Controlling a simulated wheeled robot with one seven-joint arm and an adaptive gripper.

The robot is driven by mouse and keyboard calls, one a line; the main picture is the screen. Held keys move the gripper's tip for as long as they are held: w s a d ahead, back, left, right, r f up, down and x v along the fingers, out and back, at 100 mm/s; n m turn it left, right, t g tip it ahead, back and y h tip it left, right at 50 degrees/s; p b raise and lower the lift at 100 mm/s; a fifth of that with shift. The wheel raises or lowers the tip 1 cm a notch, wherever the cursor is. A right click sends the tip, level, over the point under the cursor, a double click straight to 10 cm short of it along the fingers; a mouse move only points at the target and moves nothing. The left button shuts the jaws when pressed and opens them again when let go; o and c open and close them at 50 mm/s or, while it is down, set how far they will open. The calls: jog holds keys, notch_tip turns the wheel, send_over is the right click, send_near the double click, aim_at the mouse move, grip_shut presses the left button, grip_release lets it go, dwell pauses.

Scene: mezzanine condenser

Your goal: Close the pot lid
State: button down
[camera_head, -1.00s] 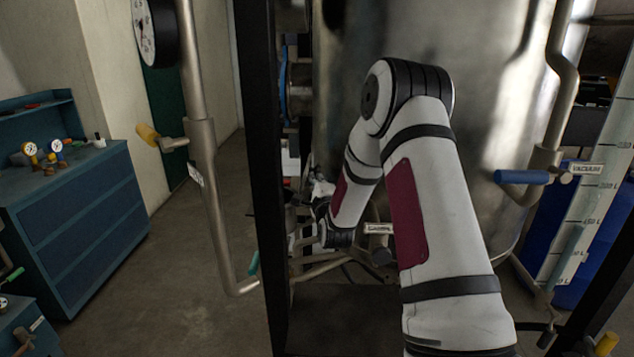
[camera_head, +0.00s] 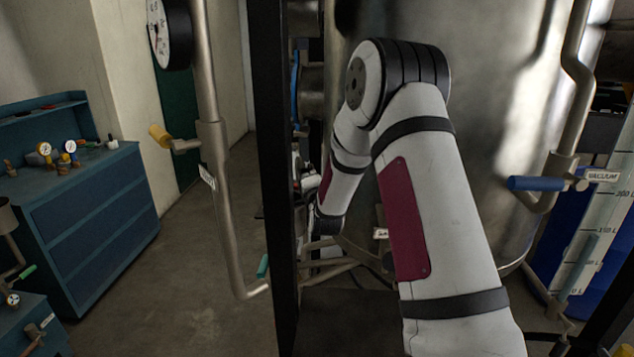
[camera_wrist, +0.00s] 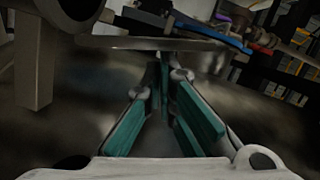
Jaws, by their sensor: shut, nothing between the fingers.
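A large steel vessel (camera_head: 490,120) fills the upper right of the head view; its top is out of frame, and I see no lid that I can name for sure. In the wrist view, my gripper (camera_wrist: 166,66) has its teal finger pads drawn together at the tips, with nothing between them. A thin, flat metal plate (camera_wrist: 120,42) lies edge-on just beyond the fingertips; I cannot tell whether it is the pot lid or whether the fingers touch it. In the head view the gripper is mostly hidden behind the dark post and my forearm.
A dark upright post (camera_head: 273,180) stands left of my arm. A steel pipe (camera_head: 215,160) with a yellow-handled valve (camera_head: 160,136) and gauge (camera_head: 168,32) is further left. A blue-handled vacuum valve (camera_head: 535,183) is right. A blue cabinet (camera_head: 90,215) stands left, with open floor between.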

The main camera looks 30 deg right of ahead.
jog(key=shift+w+a+n, duration=0.35)
jog(key=shift+a+n, duration=0.15)
jog(key=shift+n, duration=0.1)
jog(key=shift+w+a+b, duration=0.2)
jog(key=shift+a+b, duration=0.05)
jog(key=shift+b, duration=0.05)
jog(key=shift+a, duration=0.1)
notch_tip(320, 180, up, 10)
dwell(0.5)
